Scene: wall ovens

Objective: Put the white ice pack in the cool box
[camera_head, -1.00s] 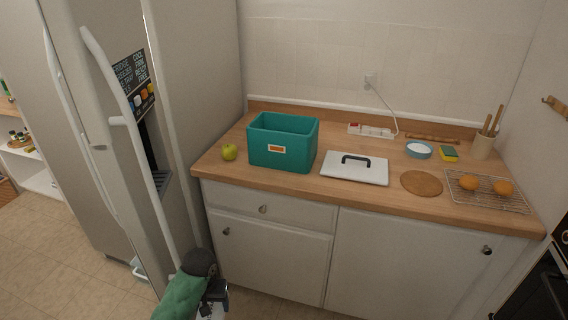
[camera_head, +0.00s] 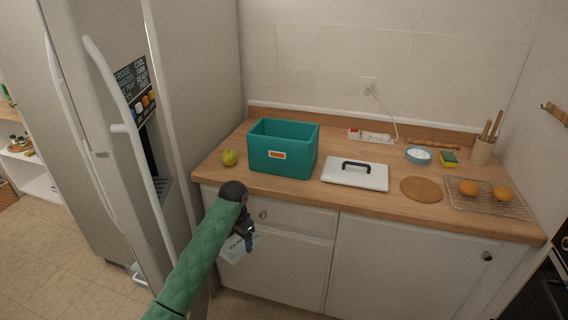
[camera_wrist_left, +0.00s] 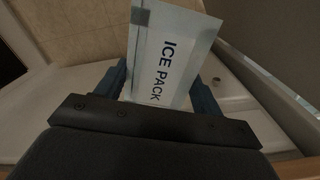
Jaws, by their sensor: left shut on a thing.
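The white ice pack (camera_head: 238,249) hangs from my left gripper (camera_head: 246,234), in front of the cabinet and below the counter edge. In the left wrist view the ice pack (camera_wrist_left: 168,52), lettered "ICE PACK", sits between the two fingers of the left gripper (camera_wrist_left: 163,88), which is shut on it. The teal cool box (camera_head: 296,155) stands open on the counter, above and to the right of the gripper. Its inside floor is hidden. The white lid (camera_head: 340,176) with a black handle lies on the counter right of the box. My right gripper is not in view.
A power strip (camera_head: 371,136), a blue bowl (camera_head: 418,155), a round board (camera_head: 421,189) and a wire rack (camera_head: 487,207) with oranges are to the right. The fridge (camera_head: 180,80) stands at left.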

